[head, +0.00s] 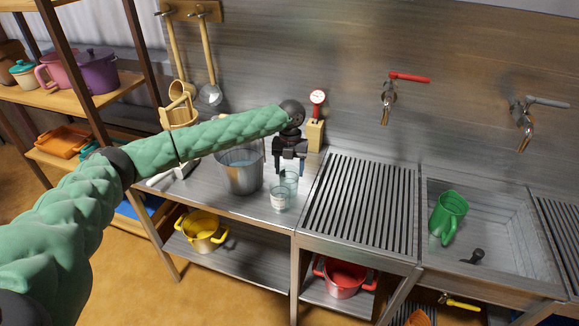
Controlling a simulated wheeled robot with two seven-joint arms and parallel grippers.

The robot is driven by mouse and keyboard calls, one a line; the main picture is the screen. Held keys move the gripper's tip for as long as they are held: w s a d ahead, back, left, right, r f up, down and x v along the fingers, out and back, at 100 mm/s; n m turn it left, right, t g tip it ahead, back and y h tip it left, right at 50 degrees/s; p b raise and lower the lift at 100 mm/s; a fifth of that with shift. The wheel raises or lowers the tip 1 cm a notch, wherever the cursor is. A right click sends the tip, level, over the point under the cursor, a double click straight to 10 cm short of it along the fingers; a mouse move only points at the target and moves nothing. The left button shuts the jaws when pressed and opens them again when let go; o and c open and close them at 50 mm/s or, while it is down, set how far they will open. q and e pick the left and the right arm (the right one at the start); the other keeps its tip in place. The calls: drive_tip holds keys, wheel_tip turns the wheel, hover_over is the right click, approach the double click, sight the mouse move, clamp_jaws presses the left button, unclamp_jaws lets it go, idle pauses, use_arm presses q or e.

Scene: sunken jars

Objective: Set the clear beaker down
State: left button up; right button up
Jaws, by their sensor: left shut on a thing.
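My left gripper (290,164) points down over the steel counter, near its right end. It is shut on a clear beaker (291,181), which hangs upright just below the fingers. I cannot tell whether the beaker's base touches the counter. A second clear glass vessel (278,199) with a whitish lower part stands just in front of it, overlapping it in the picture. My right gripper is not in view.
A metal bucket (239,176) holding water stands left of the beaker. A wooden block with a red gauge (316,130) stands behind. The slatted drainboard (362,205) to the right is empty. A green jug (447,216) is in the sink (500,252).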

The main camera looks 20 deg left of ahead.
use_arm(q)
drive_tip(key=shift+f, duration=0.35)
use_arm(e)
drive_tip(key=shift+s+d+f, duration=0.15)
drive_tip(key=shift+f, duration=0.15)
use_arm(q)
drive_tip(key=shift+f, duration=0.1)
drive_tip(key=o, duration=1.3)
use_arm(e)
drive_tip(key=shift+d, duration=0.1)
use_arm(q)
drive_tip(key=shift+r, duration=0.2)
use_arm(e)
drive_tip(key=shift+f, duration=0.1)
